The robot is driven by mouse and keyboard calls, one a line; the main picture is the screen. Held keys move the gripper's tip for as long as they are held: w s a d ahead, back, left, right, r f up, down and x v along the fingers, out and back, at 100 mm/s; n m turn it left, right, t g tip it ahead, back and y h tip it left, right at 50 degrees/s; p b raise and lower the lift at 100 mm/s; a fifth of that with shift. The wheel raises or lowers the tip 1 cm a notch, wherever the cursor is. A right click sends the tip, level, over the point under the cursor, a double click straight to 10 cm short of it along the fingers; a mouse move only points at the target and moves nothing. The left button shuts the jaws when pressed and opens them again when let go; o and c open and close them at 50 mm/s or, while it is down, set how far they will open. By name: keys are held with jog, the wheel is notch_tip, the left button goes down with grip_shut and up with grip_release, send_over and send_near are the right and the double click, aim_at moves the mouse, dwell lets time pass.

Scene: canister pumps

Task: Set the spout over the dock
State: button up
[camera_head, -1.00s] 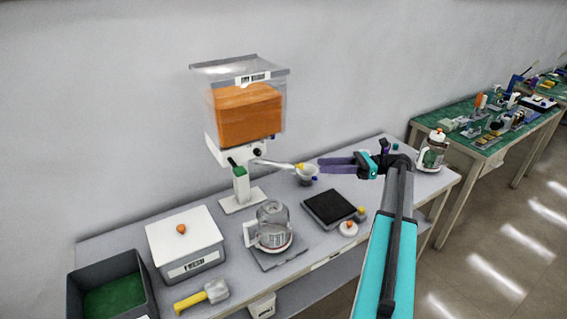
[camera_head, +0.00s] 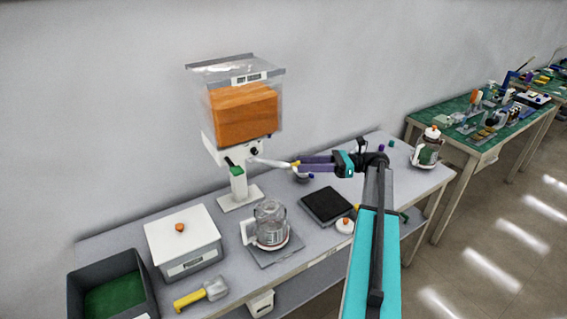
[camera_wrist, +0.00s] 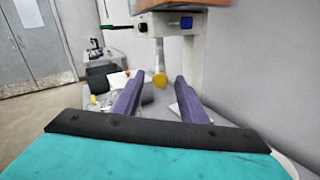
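A dispenser (camera_head: 222,145) with a clear hopper of orange material stands at the back of the table. Its pale spout (camera_head: 270,162) reaches right and ends in a yellow tip (camera_head: 296,164). My gripper (camera_head: 303,164) is open, with purple fingers at the yellow tip. In the wrist view the yellow tip (camera_wrist: 160,80) shows between the two fingertips, with a gap on each side. A glass jug (camera_head: 269,222) stands on a square grey plate (camera_head: 281,255) in front of the dispenser. No label shows which thing is the dock.
A dark square pad (camera_head: 326,205) and a white lid with an orange knob (camera_head: 345,226) lie right of the jug. A small cup (camera_head: 302,178) sits below my fingers. A white box (camera_head: 183,240), dark bin (camera_head: 112,293) and yellow-handled scoop (camera_head: 202,294) are left.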

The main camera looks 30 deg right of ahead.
aim_at(283, 164)
jog(key=shift+p+x, duration=0.85)
jog(key=shift+x, duration=3)
grip_shut()
